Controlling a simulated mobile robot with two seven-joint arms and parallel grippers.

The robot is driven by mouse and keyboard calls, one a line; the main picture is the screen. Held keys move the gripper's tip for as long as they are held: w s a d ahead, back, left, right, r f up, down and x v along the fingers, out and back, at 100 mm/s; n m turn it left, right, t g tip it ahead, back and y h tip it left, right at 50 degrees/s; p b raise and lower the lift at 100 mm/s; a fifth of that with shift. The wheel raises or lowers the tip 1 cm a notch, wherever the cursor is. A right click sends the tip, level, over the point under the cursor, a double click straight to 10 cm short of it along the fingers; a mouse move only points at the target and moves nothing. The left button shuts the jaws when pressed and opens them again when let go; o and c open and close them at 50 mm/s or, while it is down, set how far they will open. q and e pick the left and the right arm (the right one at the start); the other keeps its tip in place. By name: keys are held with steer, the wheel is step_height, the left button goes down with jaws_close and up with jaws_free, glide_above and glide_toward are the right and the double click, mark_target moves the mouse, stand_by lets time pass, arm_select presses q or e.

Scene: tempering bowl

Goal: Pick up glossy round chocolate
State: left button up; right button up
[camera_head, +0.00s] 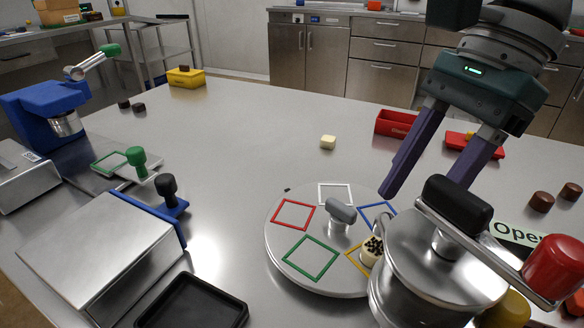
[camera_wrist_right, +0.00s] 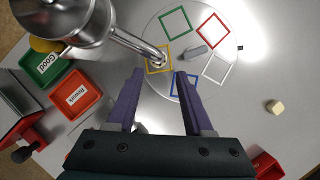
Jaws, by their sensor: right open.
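Two brown round chocolates (camera_head: 542,201) (camera_head: 571,190) sit on the table at the right in the head view; I cannot tell which is the glossy one. A pale piece with dark specks (camera_head: 372,250) lies on the yellow square of the turntable (camera_head: 337,283), partly hidden by the metal pot. My right gripper (camera_head: 422,188) is open and empty, pointing down behind the pot and left of the brown chocolates. In the right wrist view its fingers (camera_wrist_right: 159,74) are apart beside the turntable's edge. My left gripper is not in view.
The metal pot (camera_head: 430,265) with its handle stands close to my right gripper. A cream cube (camera_head: 328,142), red trays (camera_head: 396,123) and a blue machine (camera_head: 45,110) are on the table. Green and red labelled bins (camera_wrist_right: 75,95) show in the wrist view.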

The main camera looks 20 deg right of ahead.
mark_target(376, 248)
steer(key=b+x, duration=0.2)
steer(key=x, duration=0.3)
steer(key=shift+s+a+f, duration=0.1)
steer(key=shift+s+a, duration=0.05)
steer(key=shift+a, duration=0.15)
steer(key=shift+c, duration=0.4)
jaws_close()
